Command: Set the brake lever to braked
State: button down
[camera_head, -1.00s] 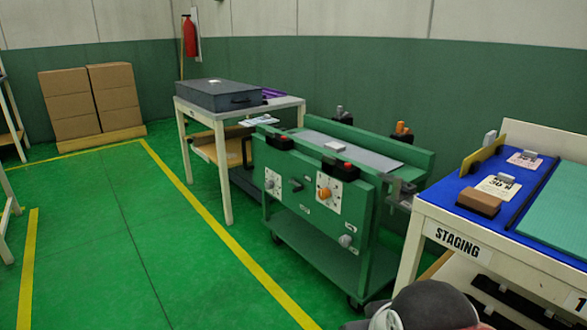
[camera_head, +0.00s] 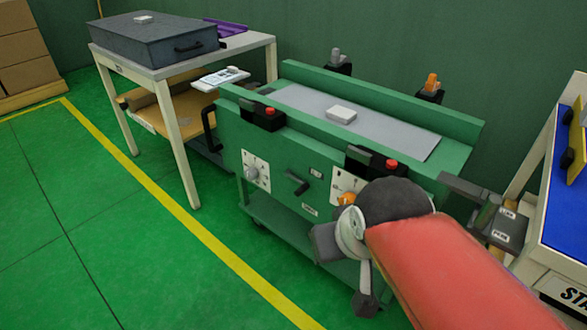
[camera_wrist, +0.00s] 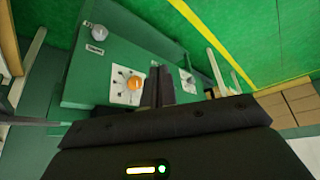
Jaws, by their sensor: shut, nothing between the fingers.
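The green cart (camera_head: 270,160) has a panel with a dark lever (camera_head: 297,183) between two white dial plates. Small labels sit above and below this lever; I cannot read them, so I cannot tell whether it is the brake lever. In the wrist view my gripper (camera_wrist: 162,78) is shut and empty, pointing at the cart panel. Its fingers are between the orange-knob dial (camera_wrist: 134,83) and the other dial (camera_wrist: 187,80), and they cover most of the lever's area. I cannot tell whether they touch it. In the head view my arm hides part of the panel's right side.
A grey lever-like fitting with labels (camera_head: 485,212) sticks out at the cart's right end. Red-button boxes (camera_head: 264,114) line the cart's top edge. A table with a grey case (camera_head: 155,40) stands left, a blue-topped staging table (camera_head: 568,225) right. The floor at left is clear.

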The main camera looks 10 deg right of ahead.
jog(key=shift+s, duration=0.1)
notch_tip(320, 180, up, 2)
jog(key=m+g+h+b, duration=0.2)
jog(key=m+g+b, duration=0.1)
jog(key=m+b, duration=0.75)
send_over(302, 188)
jog(key=s+a, duration=0.2)
jog(key=s, duration=0.2)
jog(key=shift+w+r+p, duration=0.1)
jog(key=shift+w+p, duration=0.05)
jog(key=shift+p, duration=0.3)
jog(key=b+x, duration=0.1)
jog(key=x, duration=0.7)
jog(key=b+x, duration=0.1)
jog(key=x, duration=0.4)
jog(key=shift+a+b, duration=0.3)
jog(key=shift+a, duration=0.1)
jog(key=shift+f, duration=0.5)
jog(key=shift+f, duration=0.1)
